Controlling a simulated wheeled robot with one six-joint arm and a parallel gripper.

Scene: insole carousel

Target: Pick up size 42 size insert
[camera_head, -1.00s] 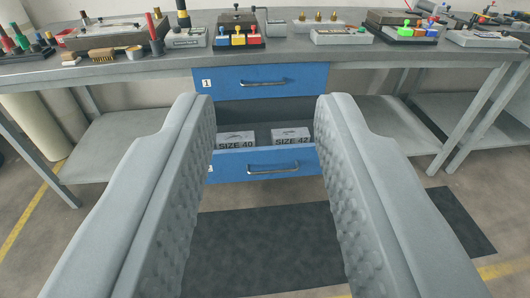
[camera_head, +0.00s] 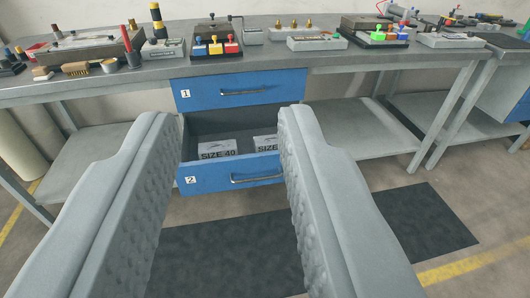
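The size 42 insert (camera_head: 265,143) is a pale block with dark print, lying in the open lower drawer. My right finger hides its right part, and only "SIZE" can be read on it now. The size 40 insert (camera_head: 217,149) lies to its left in the same drawer. The lower drawer (camera_head: 210,181), blue and marked 2, is pulled out. My gripper (camera_head: 222,122) is open and empty. Its two grey padded fingers stand wide apart in front of the drawer, short of the inserts.
The upper blue drawer (camera_head: 215,92), marked 1, is shut above the open one. The grey workbench (camera_head: 265,69) carries tools and fixtures along its back. A lower shelf (camera_head: 365,128) lies to the right. A dark mat (camera_head: 225,255) covers the floor in front.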

